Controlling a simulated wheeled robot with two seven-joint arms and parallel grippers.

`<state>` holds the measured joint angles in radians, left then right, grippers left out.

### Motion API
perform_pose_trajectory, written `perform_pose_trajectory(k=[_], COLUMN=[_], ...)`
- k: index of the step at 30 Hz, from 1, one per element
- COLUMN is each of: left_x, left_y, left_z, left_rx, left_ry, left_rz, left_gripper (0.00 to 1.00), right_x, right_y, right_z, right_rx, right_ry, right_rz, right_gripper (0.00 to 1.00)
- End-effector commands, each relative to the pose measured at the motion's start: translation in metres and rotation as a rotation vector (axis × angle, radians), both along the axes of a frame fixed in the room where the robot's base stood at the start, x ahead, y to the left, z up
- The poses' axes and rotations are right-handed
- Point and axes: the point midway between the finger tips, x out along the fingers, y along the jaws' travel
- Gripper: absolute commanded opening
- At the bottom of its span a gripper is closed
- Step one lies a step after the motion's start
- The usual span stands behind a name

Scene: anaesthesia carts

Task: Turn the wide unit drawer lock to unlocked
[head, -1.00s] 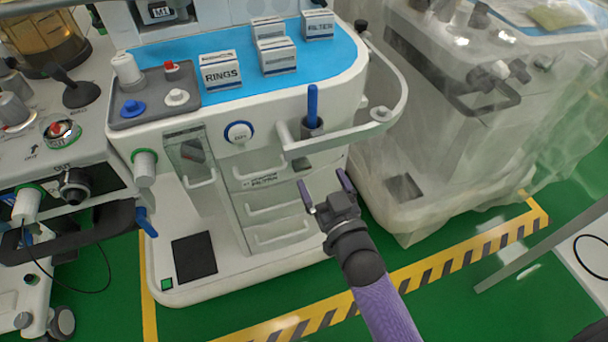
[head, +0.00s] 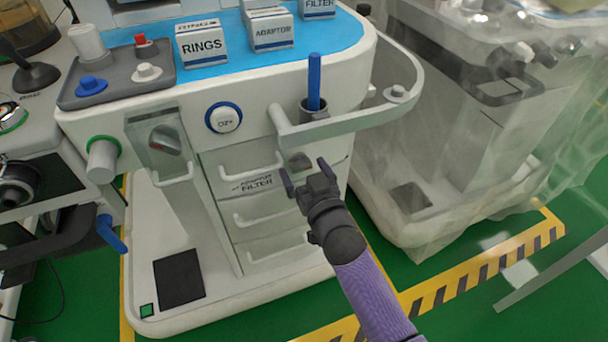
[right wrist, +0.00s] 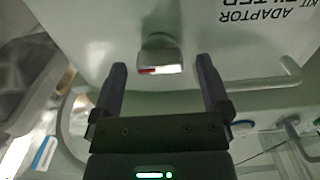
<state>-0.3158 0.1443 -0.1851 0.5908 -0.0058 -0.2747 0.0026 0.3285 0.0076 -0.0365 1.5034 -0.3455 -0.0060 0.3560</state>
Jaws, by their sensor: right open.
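The wide unit drawer (head: 250,179) is the top drawer of the white cart and carries the words ADAPTOR and FILTER. Its lock (head: 299,160) is a small grey knob to the right of the drawer handle. In the right wrist view the lock (right wrist: 158,55) shows a red and white mark on its end. My right gripper (head: 304,168) is open and empty, in front of the lock. In the right wrist view its two fingertips (right wrist: 161,66) lie to either side of the lock, and I cannot tell whether they touch it. My left gripper is not in view.
A white rail (head: 350,122) with a blue stick (head: 314,82) in a holder juts out above the lock. Another grey knob (head: 165,139) sits behind a clear cover at left. A plastic-draped cart (head: 460,150) stands at right. Boxes stand on the blue top.

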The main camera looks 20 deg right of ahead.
Motion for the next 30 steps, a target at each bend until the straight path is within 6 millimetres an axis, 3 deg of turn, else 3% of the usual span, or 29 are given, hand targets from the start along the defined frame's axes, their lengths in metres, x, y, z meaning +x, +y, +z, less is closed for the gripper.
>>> perform_pose_trajectory(k=[6,19,30], left_x=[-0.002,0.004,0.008], left_y=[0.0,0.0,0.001], left_z=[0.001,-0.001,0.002], left_rx=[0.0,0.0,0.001], left_ry=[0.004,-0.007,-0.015], left_rz=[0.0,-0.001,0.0], left_gripper=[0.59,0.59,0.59], right_x=[0.0,0.0,0.0], right_y=[0.0,0.0,0.0], right_z=[0.001,0.001,0.002], right_rx=[0.0,0.0,-0.074], right_ry=[-0.001,-0.001,-0.004], right_rz=[0.0,0.001,0.001], right_gripper=[0.95,0.04,0.03])
